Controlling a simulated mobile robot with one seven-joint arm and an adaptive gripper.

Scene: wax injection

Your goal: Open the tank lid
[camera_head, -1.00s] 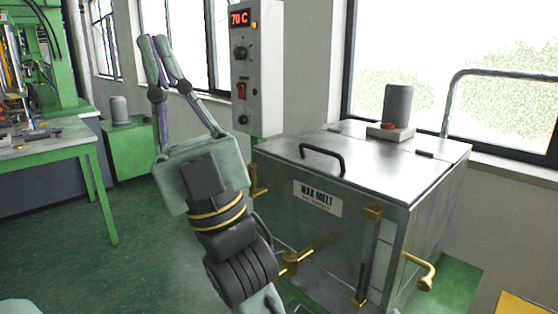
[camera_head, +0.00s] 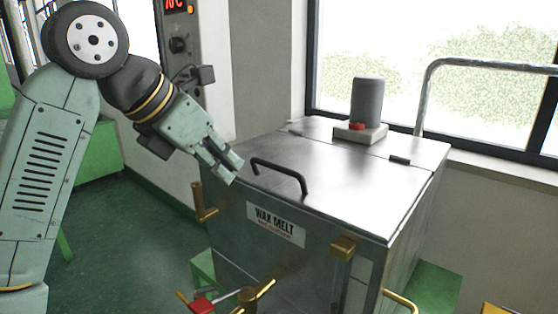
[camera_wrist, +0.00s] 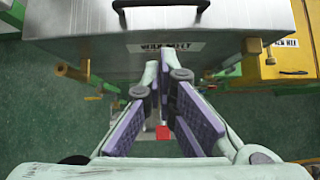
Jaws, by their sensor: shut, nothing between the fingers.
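The wax melt tank (camera_head: 275,255) is a metal box with a flat, closed steel lid (camera_head: 345,190). A dark bar handle (camera_head: 280,172) stands up near the lid's front left edge; it also shows at the top of the wrist view (camera_wrist: 160,6). My gripper (camera_head: 228,168) is shut and empty, just left of the handle and apart from it, pointing down to the right near the lid's left corner. In the wrist view my gripper (camera_wrist: 165,72) has its fingertips close together below the tank's label.
A grey cylinder on a base with a red button (camera_head: 358,126) stands at the lid's back. Brass fittings (camera_head: 343,246) and a valve with a red part (camera_head: 201,304) stick out from the tank's front. A control box (camera_head: 180,50) hangs behind my gripper.

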